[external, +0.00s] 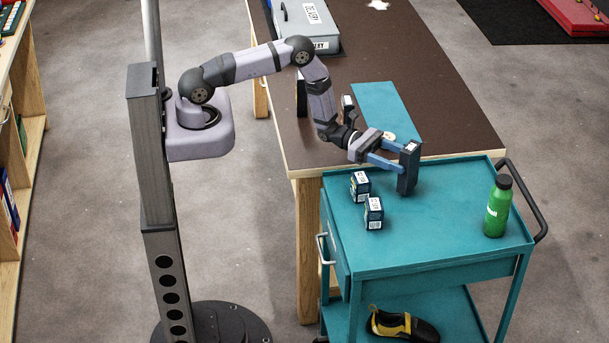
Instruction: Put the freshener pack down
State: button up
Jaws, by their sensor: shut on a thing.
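My gripper (393,164) reaches over the teal cart (440,245) from the left, and its blue fingers are shut on a tall dark pack. I take this to be the freshener pack (409,170); it is upright, with a small pale patch near its top. The pack is over the back middle part of the cart top. I cannot tell whether its lower end touches the surface. The fingertips are partly hidden by the pack.
Two small dark boxes with white labels, one (360,186) behind the other (374,212), stand left of the pack. A green bottle (497,208) stands at the right. The cart's front middle is clear. A brown table (440,90) with a teal mat (375,105) adjoins behind.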

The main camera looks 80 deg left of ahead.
jog(key=shift+f, duration=0.5)
jog(key=shift+f, duration=0.2)
jog(key=o, duration=1.1)
jog(key=shift+r, duration=0.2)
